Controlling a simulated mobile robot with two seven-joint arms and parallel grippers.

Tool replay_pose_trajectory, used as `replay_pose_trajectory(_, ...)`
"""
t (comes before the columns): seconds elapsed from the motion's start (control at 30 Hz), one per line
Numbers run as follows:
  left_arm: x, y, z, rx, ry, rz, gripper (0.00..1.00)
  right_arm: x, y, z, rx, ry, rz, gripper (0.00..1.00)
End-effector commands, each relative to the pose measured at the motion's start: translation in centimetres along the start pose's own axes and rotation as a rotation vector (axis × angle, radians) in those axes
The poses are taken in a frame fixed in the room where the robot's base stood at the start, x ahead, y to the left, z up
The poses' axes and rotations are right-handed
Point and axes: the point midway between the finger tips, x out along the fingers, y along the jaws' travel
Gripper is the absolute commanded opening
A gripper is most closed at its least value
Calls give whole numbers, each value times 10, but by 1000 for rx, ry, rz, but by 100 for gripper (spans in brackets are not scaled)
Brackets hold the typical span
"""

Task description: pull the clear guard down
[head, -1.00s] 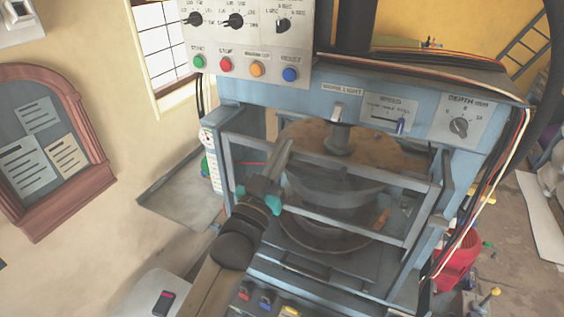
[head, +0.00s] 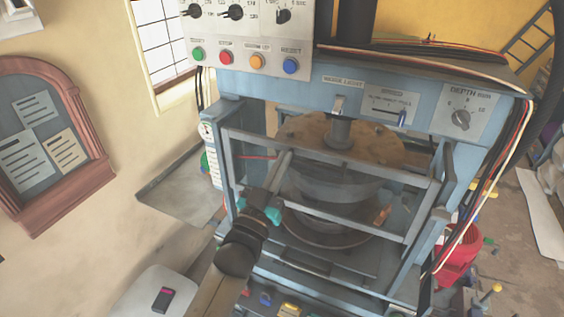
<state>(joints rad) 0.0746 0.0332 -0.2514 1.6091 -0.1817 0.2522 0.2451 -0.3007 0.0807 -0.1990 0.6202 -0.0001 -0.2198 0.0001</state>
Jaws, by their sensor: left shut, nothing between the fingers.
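The clear guard is a see-through panel in a grey metal frame (head: 350,169) across the front of the blue press. Its top bar runs across the press opening, and a second bar (head: 350,218) crosses lower down. My left gripper (head: 286,157) comes up from the lower left, with teal parts at its base. Its fingers are shut and empty, their tips at the guard's top bar near the left side. I cannot tell whether they touch it. Behind the guard are a brown round plate (head: 380,147) and a round grey die. My right gripper is not in view.
A control panel (head: 243,38) with knobs and coloured buttons is at the upper left of the press. Loose cables (head: 506,165) hang down its right side. A grey tray (head: 185,190) sits left of the press. A red bucket (head: 457,250) stands to the right.

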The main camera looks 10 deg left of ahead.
Motion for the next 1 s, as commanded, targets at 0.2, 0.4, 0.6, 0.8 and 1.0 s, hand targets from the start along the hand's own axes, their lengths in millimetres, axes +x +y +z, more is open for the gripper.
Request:
replay_pose_trajectory(0.2, -19, 0, 53, -3, -18, -2, 0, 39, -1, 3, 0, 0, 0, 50)
replay_pose_trajectory(0.4, -35, 0, 96, -2, -17, -1, 0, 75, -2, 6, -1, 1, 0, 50)
replay_pose_trajectory(0.6, -48, 0, 133, -2, -17, -1, 0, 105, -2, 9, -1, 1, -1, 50)
replay_pose_trajectory(0.8, -58, 0, 159, -1, -16, -1, 0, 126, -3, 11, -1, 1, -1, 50)
replay_pose_trajectory(1.0, -62, 0, 172, -2, -13, -1, 0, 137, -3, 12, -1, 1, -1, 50)
